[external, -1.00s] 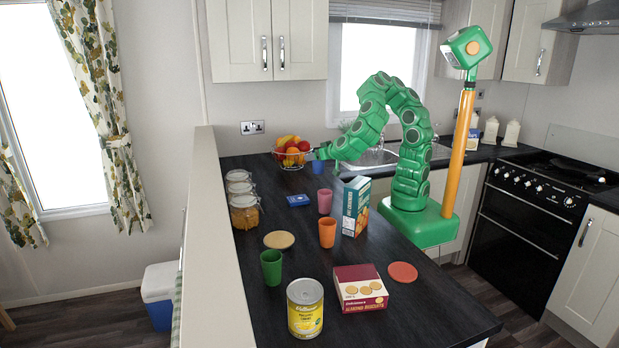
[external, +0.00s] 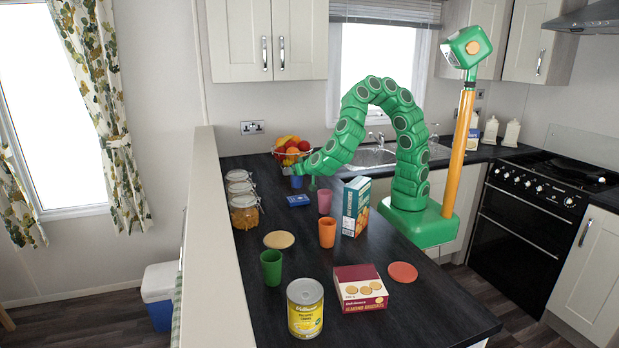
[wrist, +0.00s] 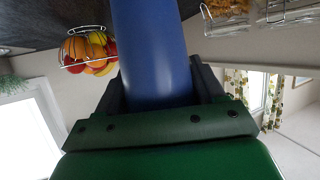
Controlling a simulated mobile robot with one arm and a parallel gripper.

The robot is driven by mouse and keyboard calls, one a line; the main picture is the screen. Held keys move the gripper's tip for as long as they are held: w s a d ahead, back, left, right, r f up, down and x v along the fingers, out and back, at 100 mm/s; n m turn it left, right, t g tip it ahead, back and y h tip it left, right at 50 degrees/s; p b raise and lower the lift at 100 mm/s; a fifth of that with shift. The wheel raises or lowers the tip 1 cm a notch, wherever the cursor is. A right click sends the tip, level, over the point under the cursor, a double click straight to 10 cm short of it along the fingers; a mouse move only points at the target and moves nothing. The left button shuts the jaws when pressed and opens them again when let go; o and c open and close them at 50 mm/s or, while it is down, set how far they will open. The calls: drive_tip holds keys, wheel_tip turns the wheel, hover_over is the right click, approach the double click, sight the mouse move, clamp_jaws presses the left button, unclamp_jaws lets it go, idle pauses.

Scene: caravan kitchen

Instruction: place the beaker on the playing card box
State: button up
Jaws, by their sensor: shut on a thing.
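The blue beaker (external: 297,182) is held in my gripper (external: 300,173), close behind the small blue playing card box (external: 298,200), which lies flat on the dark counter. In the wrist view the blue beaker (wrist: 152,50) fills the space between the two dark fingers of my gripper (wrist: 160,88), which are shut on it. The beaker looks roughly upright in the external view. I cannot tell exactly how high it is above the counter. The playing card box is not visible in the wrist view.
A pink beaker (external: 325,201) and a blue carton (external: 356,207) stand right of the card box. Glass jars (external: 244,213) line the left side. A fruit basket (external: 291,150) stands behind. An orange beaker (external: 327,232) and a green beaker (external: 271,268) stand nearer the front.

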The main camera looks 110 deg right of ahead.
sight(295, 182)
drive_tip(key=shift+w+d+f, duration=0.1)
drive_tip(key=shift+w+f, duration=0.3)
drive_tip(key=shift+f, duration=0.6)
drive_tip(key=shift+w+d+f, duration=0.1)
drive_tip(key=shift+w+f, duration=0.3)
drive_tip(key=shift+f, duration=0.65)
drive_tip(key=shift+w+d+f, duration=0.1)
drive_tip(key=shift+w+f, duration=0.3)
drive_tip(key=shift+f, duration=0.6)
drive_tip(key=shift+f, duration=0.1)
drive_tip(key=o, duration=1)
drive_tip(key=shift+r, duration=0.2)
drive_tip(key=shift+v, duration=3.75)
